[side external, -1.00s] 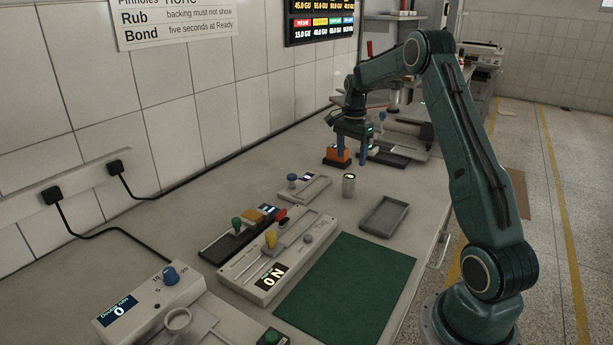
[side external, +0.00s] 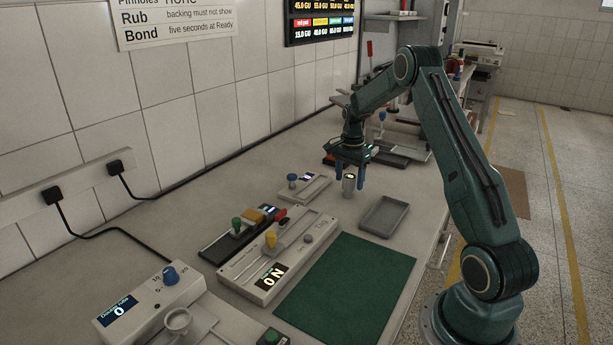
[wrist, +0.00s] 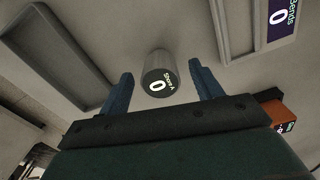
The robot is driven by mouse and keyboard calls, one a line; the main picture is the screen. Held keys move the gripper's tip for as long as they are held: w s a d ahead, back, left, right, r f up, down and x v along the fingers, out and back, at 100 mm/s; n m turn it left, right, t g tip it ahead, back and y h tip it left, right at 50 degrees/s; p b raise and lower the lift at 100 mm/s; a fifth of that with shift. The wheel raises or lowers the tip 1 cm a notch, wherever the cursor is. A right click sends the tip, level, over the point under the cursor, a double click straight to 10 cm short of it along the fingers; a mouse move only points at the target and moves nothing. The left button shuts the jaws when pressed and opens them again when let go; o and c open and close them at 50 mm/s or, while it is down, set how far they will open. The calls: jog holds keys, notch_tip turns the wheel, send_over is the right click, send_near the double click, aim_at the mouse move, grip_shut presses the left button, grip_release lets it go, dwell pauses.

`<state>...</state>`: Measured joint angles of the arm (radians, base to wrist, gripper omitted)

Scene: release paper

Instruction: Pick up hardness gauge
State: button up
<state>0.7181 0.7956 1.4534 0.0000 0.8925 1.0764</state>
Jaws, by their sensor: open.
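The hardness gauge, a small grey metal cylinder (side external: 349,186), stands upright on the bench. In the wrist view the gauge (wrist: 158,79) shows a dark round top reading "0" and "Shore A". My gripper (side external: 350,184) is open, pointing down, with its blue fingers on either side of the gauge in the side view. In the wrist view the fingers of my gripper (wrist: 162,90) stand apart, left and right of the gauge, with a gap on each side. The gauge's lower part is clear of the fingers.
An empty grey tray (side external: 386,217) lies to the right of the gauge. A small device with a blue knob (side external: 292,178) is to the left. An orange block (wrist: 287,114) shows beside my gripper in the wrist view. A green mat (side external: 350,290) lies in front.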

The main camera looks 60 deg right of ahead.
aim_at(348, 187)
jog(key=shift+f, duration=1.95)
jog(key=shift+c, duration=0.5)
jog(key=c, duration=1.1)
